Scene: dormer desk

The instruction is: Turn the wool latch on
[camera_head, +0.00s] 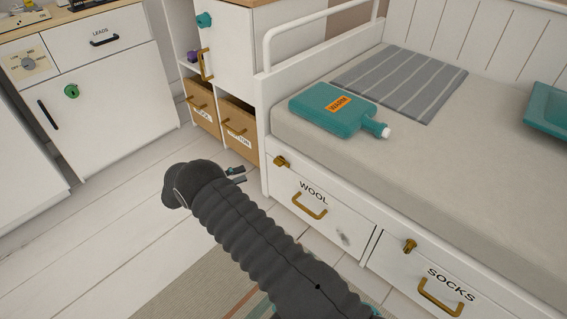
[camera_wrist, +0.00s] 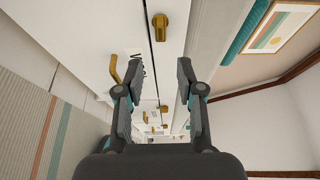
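The wool latch (camera_head: 282,161) is a small brass knob at the upper left of the white drawer front (camera_head: 334,222) marked WOOL, under the bed. Its bar looks roughly level. In the wrist view the brass latch (camera_wrist: 160,25) shows near the top, beyond the space between the fingers. My gripper (camera_head: 238,175) is just left of the drawer front and apart from the latch. In the wrist view my gripper (camera_wrist: 153,85) has its two fingers spread with nothing between them.
The WOOL drawer's brass handle (camera_head: 309,206) lies below the latch. The SOCKS latch (camera_head: 410,246) and handle (camera_head: 440,297) are to the right. A bed post and cabinet with bins (camera_head: 238,128) stand behind my gripper. The floor at left is clear.

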